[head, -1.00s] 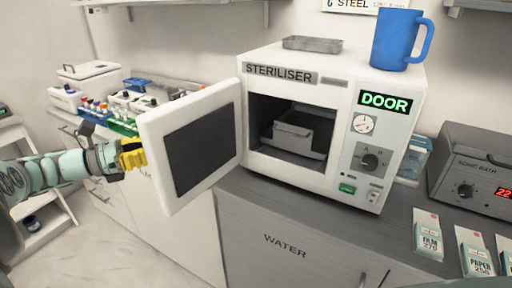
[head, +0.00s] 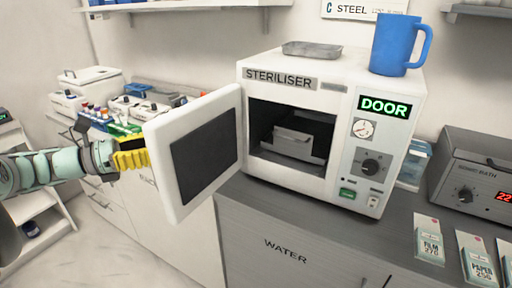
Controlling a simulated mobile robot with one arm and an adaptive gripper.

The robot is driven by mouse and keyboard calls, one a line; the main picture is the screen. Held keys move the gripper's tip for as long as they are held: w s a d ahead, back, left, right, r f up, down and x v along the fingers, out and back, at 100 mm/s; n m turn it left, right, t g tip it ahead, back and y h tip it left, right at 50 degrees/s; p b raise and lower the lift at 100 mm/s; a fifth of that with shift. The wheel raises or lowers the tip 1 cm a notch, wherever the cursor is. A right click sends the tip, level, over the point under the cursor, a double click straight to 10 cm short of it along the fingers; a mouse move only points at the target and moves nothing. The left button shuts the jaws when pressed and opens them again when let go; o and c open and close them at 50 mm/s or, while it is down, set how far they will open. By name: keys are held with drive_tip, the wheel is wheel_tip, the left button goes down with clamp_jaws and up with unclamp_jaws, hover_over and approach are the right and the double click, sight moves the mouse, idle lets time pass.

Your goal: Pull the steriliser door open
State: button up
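The white steriliser (head: 316,97) stands on the grey counter. Its door (head: 196,150), white with a dark panel, is swung wide open to the left. A metal box (head: 292,143) sits inside the open chamber. A green-lit display on the front reads DOOR (head: 384,106). My gripper (head: 134,157), with yellow fingers, is at the outer left side of the door, close to its edge. The fingertips are partly hidden by the door, and I cannot tell whether they touch it or how far apart they are.
A blue mug (head: 398,45) and a metal tray (head: 312,48) stand on top of the steriliser. A sonic bath (head: 468,178) and small packets (head: 429,239) are on the counter at right. Bottles and racks (head: 122,128) crowd the counter behind the door. Open floor lies at the lower left.

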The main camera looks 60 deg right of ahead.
wheel_tip(320, 180, up, 8)
drive_tip(key=shift+w, duration=0.2)
drive_tip(key=shift+d, duration=0.1)
idle(0.5)
